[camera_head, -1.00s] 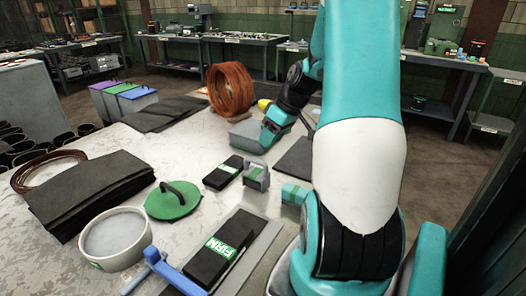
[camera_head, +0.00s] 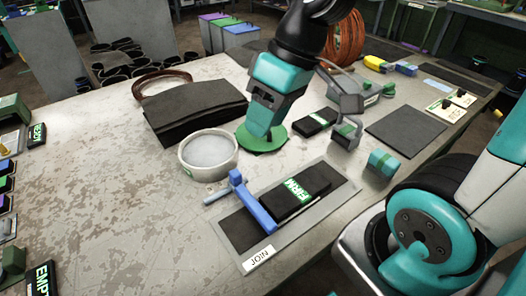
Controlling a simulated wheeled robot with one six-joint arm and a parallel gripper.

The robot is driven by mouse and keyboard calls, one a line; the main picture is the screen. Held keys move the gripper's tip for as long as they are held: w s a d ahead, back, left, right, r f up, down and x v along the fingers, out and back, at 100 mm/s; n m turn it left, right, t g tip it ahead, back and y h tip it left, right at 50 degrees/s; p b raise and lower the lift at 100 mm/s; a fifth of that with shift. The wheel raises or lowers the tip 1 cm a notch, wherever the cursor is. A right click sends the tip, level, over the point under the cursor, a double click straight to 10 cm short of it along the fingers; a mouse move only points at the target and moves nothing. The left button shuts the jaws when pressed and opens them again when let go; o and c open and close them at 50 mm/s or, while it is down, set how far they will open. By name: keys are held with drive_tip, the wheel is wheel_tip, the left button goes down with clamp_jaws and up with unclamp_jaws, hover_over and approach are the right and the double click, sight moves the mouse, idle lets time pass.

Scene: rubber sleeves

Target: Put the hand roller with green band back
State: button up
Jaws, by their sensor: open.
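I cannot tell for sure which is the hand roller. My gripper (camera_head: 260,128) is open and points down over a green disc (camera_head: 268,142), left of both and apart from them. It hides the disc's handle. I cannot tell whether it touches the disc. I see nothing held.
A blue-handled tool (camera_head: 250,203) and a black FIRM block (camera_head: 296,197) lie on the JOIN plate (camera_head: 257,259). A round white sieve-like pan (camera_head: 208,171) and stacked black sheets (camera_head: 195,112) are at left. A dark mat (camera_head: 406,132) lies right.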

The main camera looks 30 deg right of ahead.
drive_tip(key=s+a+n+g, duration=0.1)
drive_tip(key=s+a, duration=0.4)
drive_tip(key=s, duration=0.2)
drive_tip(key=shift+s+a+r, duration=0.15)
drive_tip(key=shift+s+r, duration=0.05)
drive_tip(key=shift+r+p, duration=0.8)
